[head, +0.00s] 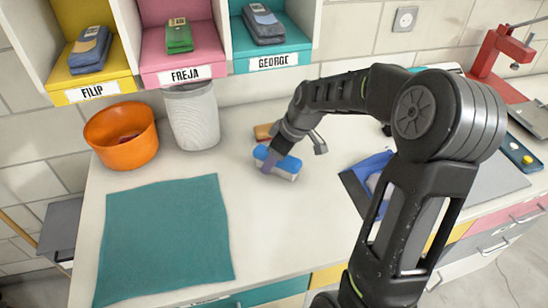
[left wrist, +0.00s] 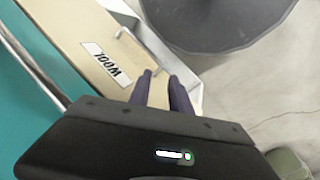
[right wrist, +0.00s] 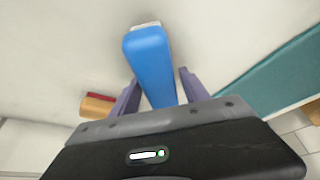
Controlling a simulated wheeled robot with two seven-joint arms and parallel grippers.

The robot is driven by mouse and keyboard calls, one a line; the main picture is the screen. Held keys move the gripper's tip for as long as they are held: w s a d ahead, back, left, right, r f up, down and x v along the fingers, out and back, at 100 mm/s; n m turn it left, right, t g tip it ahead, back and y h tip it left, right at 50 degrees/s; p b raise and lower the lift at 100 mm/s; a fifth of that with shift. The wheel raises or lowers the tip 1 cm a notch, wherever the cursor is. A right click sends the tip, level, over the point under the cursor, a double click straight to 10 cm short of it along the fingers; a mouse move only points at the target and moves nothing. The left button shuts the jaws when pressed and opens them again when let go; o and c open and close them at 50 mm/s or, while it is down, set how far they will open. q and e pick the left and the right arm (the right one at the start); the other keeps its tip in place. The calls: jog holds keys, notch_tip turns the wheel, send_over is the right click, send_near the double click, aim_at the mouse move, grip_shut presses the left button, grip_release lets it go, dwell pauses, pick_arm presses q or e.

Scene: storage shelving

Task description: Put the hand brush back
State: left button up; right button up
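A blue object with a pale lower part, which looks like the hand brush (head: 280,164), lies on the white worktop right of the teal cloth. It also shows in the right wrist view (right wrist: 148,62), extending away between the fingers. My right gripper (head: 268,160) is over the brush. In the right wrist view its fingers (right wrist: 157,77) are apart, one each side of the blue body, with gaps showing. My left gripper (left wrist: 160,76) is not seen in the head view; its fingers are slightly apart and empty, above a tan drawer front labelled WOOL (left wrist: 102,60).
A tan block (head: 263,131) lies just behind the brush. An orange bowl (head: 121,135) and a pale bin (head: 192,117) stand at the back left. Labelled cubbies (head: 181,62) hang above. The teal cloth (head: 165,240) covers the left front; a blue folded item (head: 371,178) lies right.

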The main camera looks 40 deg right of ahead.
jog(key=shift+o, duration=0.4)
jog(key=shift+r, duration=0.1)
jog(key=shift+r, duration=0.15)
jog(key=v, duration=1.2)
jog(key=shift+b, duration=0.4)
dwell(0.8)
